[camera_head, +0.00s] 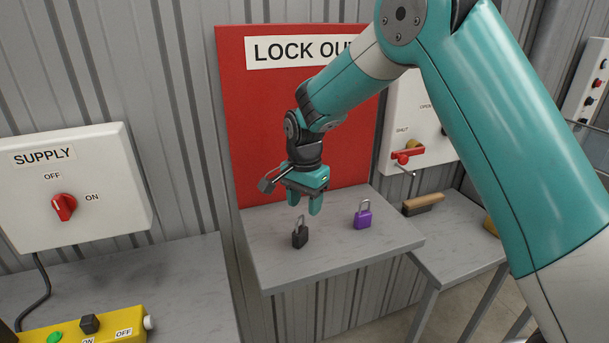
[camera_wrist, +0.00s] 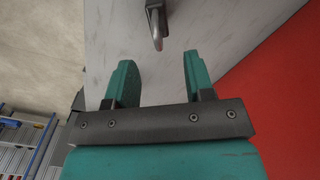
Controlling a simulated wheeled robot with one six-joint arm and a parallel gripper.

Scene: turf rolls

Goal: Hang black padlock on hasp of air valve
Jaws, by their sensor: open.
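The black padlock (camera_head: 300,237) stands upright on the grey shelf (camera_head: 345,268) below the red board, shackle up. In the wrist view the padlock (camera_wrist: 156,20) shows at the top edge, beyond the fingertips and between their lines. My gripper (camera_head: 305,205) is open and empty, just above and behind the padlock; its fingers (camera_wrist: 157,70) are apart. The air valve (camera_head: 407,154), with a red handle and brass part, is on a white panel to the right, marked SHUT and OPEN. A small metal piece sticks out below the handle; I cannot tell whether it is the hasp.
A purple padlock (camera_head: 363,215) stands on the same shelf to the right. A wooden brush (camera_head: 423,204) lies on a lower bench at the right. The SUPPLY box (camera_head: 75,190) and a yellow control box (camera_head: 85,328) are at the left. My arm crosses the right side.

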